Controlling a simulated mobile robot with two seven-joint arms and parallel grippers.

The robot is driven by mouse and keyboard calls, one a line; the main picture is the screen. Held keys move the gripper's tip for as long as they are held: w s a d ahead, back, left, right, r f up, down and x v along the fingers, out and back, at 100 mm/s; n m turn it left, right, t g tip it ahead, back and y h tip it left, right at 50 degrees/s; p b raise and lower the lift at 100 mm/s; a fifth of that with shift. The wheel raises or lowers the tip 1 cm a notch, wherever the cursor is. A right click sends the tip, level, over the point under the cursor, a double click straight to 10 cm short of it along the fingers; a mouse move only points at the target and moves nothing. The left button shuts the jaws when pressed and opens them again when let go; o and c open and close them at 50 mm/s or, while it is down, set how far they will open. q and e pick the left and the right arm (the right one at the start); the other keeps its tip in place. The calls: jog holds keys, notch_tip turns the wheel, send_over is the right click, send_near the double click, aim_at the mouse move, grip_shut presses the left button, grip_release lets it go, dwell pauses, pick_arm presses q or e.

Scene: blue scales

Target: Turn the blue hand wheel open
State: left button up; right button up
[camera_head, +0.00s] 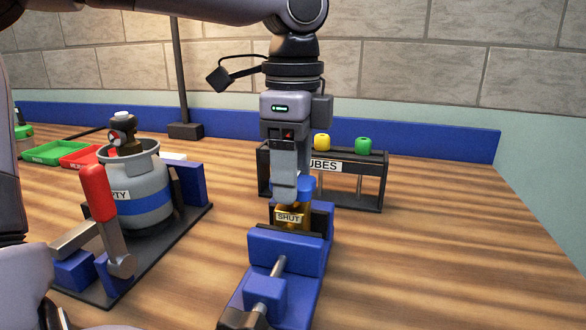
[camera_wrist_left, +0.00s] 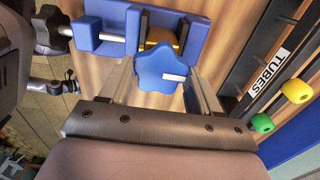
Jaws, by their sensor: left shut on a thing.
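The blue hand wheel (camera_head: 307,187) sits on a brass valve body (camera_head: 291,217) with a label reading SHUT. A blue vise (camera_head: 286,252) holds the valve body on the table. My left gripper (camera_head: 285,190) comes down from above and is shut on the hand wheel, hiding part of it. In the left wrist view the star-shaped hand wheel (camera_wrist_left: 162,68) with a white mark lies between the two fingers (camera_wrist_left: 160,88). The brass body (camera_wrist_left: 160,38) shows just behind it. My right gripper is not in view.
A rack (camera_head: 375,185) labelled TUBES, with yellow and green caps, stands just behind the valve. A grey gas cylinder (camera_head: 141,178) and a red-handled clamp (camera_head: 98,193) stand on the left. Green and red trays (camera_head: 55,152) lie farther back. The table's right side is clear.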

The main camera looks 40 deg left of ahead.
pick_arm(q)
jog(key=shift+n, duration=0.3)
jog(key=o, duration=1.1)
jog(key=shift+c, duration=0.2)
notch_tip(320, 180, up, 7)
jog(key=shift+f+p, duration=0.1)
jog(key=shift+p, duration=0.8)
jog(key=shift+r, duration=0.2)
